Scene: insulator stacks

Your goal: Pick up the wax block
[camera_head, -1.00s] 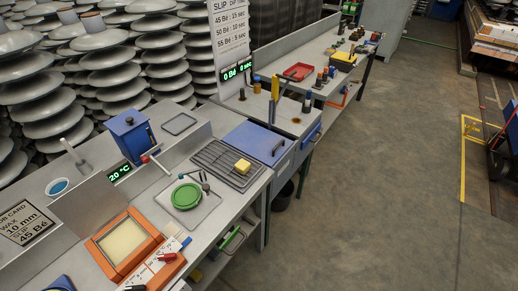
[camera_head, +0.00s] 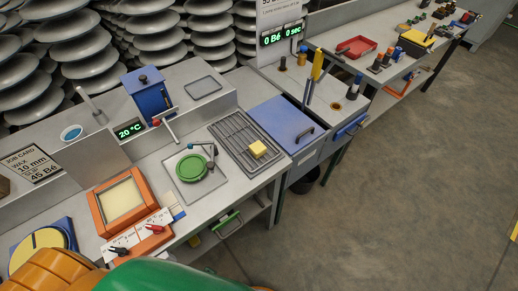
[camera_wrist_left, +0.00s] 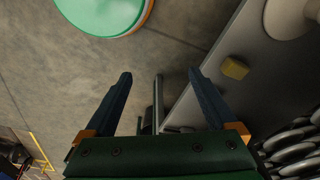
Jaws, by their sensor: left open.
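The wax block (camera_head: 258,149) is a small yellow block. In the head view it lies on a dark slatted rack (camera_head: 236,133) on the bench, near the rack's right front corner. A yellow block, seemingly the same one, shows in the left wrist view (camera_wrist_left: 235,68), to the right of the right finger and apart from it. My left gripper (camera_wrist_left: 159,74) is open with nothing between its fingers; the floor and a grey post show behind the gap. It is outside the head view. My right gripper is in neither current view.
Left of the rack is a green round lid (camera_head: 192,166) on a tray, with a blue box (camera_head: 149,92) behind. An orange-framed pan (camera_head: 124,200) sits nearer the front left. A blue lidded unit (camera_head: 283,124) stands right of the rack. Open floor lies right of the benches.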

